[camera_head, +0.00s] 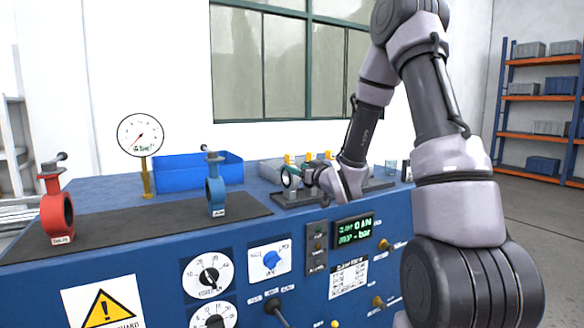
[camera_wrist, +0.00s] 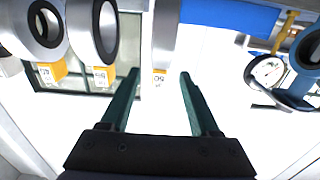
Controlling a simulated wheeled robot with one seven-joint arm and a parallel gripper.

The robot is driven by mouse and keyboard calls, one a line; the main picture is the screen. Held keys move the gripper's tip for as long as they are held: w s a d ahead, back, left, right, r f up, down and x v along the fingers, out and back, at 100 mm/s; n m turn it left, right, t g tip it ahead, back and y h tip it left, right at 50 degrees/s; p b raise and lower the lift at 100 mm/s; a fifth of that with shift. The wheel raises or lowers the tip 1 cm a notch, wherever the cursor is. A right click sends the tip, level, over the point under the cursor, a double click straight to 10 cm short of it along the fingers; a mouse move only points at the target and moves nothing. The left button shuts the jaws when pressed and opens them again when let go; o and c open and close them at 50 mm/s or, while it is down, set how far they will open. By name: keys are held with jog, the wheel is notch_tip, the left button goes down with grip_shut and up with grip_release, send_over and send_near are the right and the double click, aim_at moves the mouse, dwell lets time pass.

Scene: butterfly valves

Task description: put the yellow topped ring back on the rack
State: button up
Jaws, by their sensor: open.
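Several grey rings with yellow tops stand on the bench near my gripper. In the wrist view, which looks upside down, one yellow topped ring (camera_wrist: 167,35) shows edge-on with its yellow tab between my gripper's (camera_wrist: 160,75) fingertips. White gaps show on both sides of the tab, so the fingers are open and apart from it. Two more yellow topped rings, a middle one (camera_wrist: 95,27) and an outer one (camera_wrist: 47,24), show to its left. In the head view my gripper (camera_head: 291,174) is at the grey rack (camera_head: 290,200), and my arm hides part of it.
A red valve (camera_head: 57,212) and a blue valve (camera_head: 215,190) stand on the dark mat (camera_head: 140,226). A blue bin (camera_head: 180,172) and a gauge (camera_head: 140,135) are behind them. The mat between the valves is clear. Shelving (camera_head: 540,95) stands far right.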

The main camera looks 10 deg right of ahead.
jog(key=s+d+r+m+g+h, duration=0.3)
jog(key=s+d+r, duration=0.1)
jog(key=s, duration=0.3)
jog(key=s+d+r+m+g+h, duration=0.2)
jog(key=s+d+r+h, duration=0.15)
jog(key=s, duration=0.45)
jog(key=s+a+r+m+g+y, duration=0.1)
jog(key=s+r+g, duration=0.1)
jog(key=s, duration=0.8)
jog(key=s+a+r+m+g+y, duration=0.1)
jog(key=s+a+r+g+y, duration=0.1)
jog(key=s, duration=0.7)
jog(key=shift+s+a+m+g, duration=0.3)
jog(key=shift+s+m+g, duration=0.1)
jog(key=shift+g, duration=0.1)
jog(key=shift+w, duration=0.1)
